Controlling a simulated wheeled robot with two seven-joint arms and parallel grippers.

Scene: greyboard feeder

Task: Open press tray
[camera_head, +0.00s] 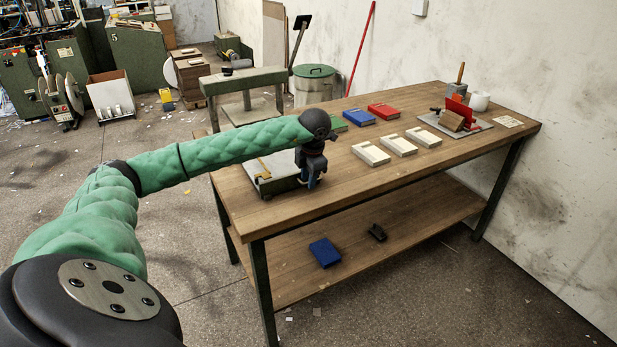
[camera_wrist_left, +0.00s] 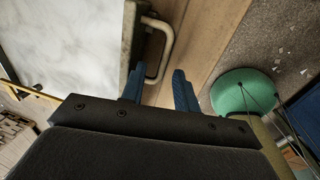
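The press (camera_head: 262,185) stands at the table's near left corner, partly hidden behind my left arm and gripper. In the left wrist view its pale, marbled tray surface (camera_wrist_left: 65,45) fills the upper left, with a beige loop handle (camera_wrist_left: 168,42) on its edge. My left gripper (camera_head: 313,181) points down at the press's right side. In the left wrist view its two blue fingers (camera_wrist_left: 158,88) are apart, with the handle's lower end between them. I cannot tell whether they touch it. My right gripper is in neither view.
The wooden table (camera_head: 455,165) holds pale blocks (camera_head: 398,145), a blue book (camera_head: 361,117), a red book (camera_head: 384,111) and a grey board with tools (camera_head: 470,128). A green bin (camera_head: 314,82) stands behind. The lower shelf holds a blue book (camera_head: 325,253).

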